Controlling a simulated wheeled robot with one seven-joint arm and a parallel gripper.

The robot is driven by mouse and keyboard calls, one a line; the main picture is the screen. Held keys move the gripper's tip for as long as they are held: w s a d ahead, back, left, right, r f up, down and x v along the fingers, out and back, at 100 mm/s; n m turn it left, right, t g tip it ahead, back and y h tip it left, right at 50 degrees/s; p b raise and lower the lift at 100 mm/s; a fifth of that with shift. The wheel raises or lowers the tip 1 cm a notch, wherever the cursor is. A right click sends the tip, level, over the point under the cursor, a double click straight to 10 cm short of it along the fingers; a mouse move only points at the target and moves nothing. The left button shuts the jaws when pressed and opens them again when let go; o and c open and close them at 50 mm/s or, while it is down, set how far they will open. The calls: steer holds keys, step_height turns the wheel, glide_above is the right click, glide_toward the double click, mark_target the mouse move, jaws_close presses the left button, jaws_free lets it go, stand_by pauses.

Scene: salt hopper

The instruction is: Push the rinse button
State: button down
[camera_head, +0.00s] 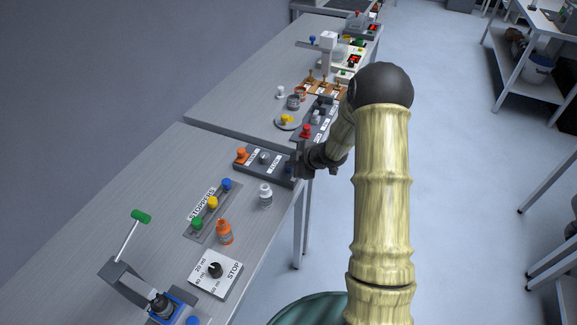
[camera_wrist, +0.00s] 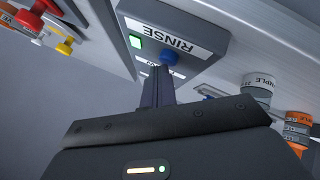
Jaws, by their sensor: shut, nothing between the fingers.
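The rinse button is a blue knob (camera_wrist: 170,58) beside the RINSE label (camera_wrist: 172,38) on a grey box (camera_wrist: 215,47) in the wrist view. A small green light (camera_wrist: 136,41) is lit on the same box. My gripper (camera_wrist: 157,80) is shut and empty, with its narrow fingertips right at the blue knob. I cannot tell whether they touch it. My gripper partly hides that end.
A stopper rack (camera_head: 205,218) and a white dial box (camera_head: 215,272) are nearer. A yellow-topped dish (camera_head: 287,121) and a red knob (camera_head: 306,131) are beyond it. Open floor lies right.

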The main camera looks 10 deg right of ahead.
steer(key=shift+r, duration=0.15)
step_height(320, 180, up, 6)
steer(key=p, duration=0.5)
steer(key=shift+p, duration=0.3)
stand_by(0.4)
steer(key=s+d+r+m+h, duration=0.2)
steer(key=s+r+m+h, duration=0.15)
steer(key=r+m, duration=0.2)
steer(key=s+a+r+m+g+h, duration=0.1)
steer(key=s+r+m, duration=0.3)
steer(key=s, duration=0.8)
steer(key=s+a+r+m+g+h, duration=0.1)
steer(key=s+r+m+g, duration=0.2)
steer(key=s, duration=1)
steer(key=m, duration=0.3)
steer(key=shift+s+a+r+m+g, duration=0.2)
steer(key=shift+a+r+m+g, duration=0.15)
steer(key=shift+a+g, duration=0.05)
